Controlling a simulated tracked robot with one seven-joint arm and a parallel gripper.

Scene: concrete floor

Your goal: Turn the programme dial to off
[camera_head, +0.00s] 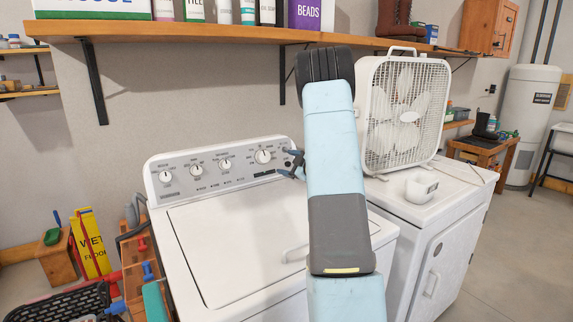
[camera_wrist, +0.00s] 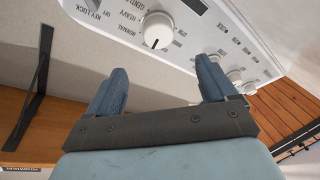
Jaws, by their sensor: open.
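The programme dial (camera_head: 263,156) is the large white round knob at the right of the washing machine's control panel (camera_head: 220,168). In the wrist view the dial (camera_wrist: 157,28) has a dark pointer line directed toward the bottom of the picture, and an "OFF" label stands to its left. My gripper (camera_head: 293,165) is just right of the dial in the head view, partly hidden by my arm. In the wrist view my gripper (camera_wrist: 158,82) is open and empty, with the dial beyond the fingertips, between their lines. The fingers look apart from the dial.
Smaller knobs (camera_head: 197,170) sit left along the panel. A wooden shelf (camera_head: 200,34) with boxes and bottles runs above, its black bracket (camera_head: 94,80) reaching down.

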